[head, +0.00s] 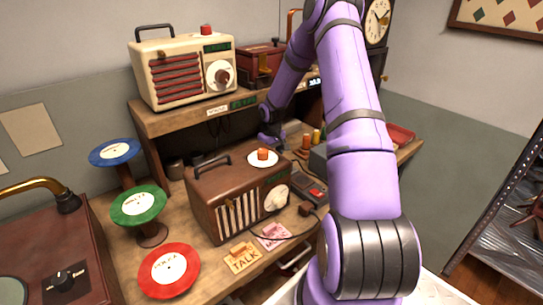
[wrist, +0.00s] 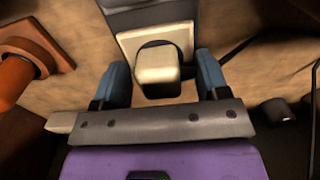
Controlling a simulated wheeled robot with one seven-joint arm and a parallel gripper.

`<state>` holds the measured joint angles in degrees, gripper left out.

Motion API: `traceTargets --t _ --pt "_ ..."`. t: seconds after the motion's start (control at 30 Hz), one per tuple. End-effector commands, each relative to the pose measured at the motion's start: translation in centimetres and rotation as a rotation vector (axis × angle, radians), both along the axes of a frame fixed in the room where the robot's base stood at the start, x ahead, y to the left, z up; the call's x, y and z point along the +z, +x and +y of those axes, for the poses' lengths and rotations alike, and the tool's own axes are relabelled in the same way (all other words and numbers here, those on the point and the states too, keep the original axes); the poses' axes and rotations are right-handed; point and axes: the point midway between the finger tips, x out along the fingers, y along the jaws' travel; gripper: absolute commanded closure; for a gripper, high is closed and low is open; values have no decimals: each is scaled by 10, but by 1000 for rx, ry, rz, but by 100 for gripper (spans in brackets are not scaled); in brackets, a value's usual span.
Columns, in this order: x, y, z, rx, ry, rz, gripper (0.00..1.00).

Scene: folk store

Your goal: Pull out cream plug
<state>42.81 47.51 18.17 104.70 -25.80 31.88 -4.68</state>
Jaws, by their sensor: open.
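The cream plug (wrist: 158,68) is a rounded block in the middle of the wrist view. It sits at a pale plate (wrist: 128,42) with a grey edge above it. My gripper (wrist: 162,78) is open, with one blue finger on each side of the plug. Small gaps seem to show beside the plug, and I cannot tell whether either finger touches it. In the head view my gripper (head: 271,137) is low behind the brown radio (head: 235,198). I cannot make out the plug in that view.
In the wrist view, an orange peg on a brown base (wrist: 38,55) stands left, and a dark plug with a cable (wrist: 275,110) lies right.

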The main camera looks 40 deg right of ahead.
Motion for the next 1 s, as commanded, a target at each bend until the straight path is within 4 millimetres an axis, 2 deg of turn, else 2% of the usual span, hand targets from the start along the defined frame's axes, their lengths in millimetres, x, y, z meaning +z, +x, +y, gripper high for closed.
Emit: traceTargets --t 0.4,0.7,1.0 --pt "0 0 0 1 0 0 32" --pt "0 0 0 0 0 0 100" --pt "7 0 0 0 0 -1 100"
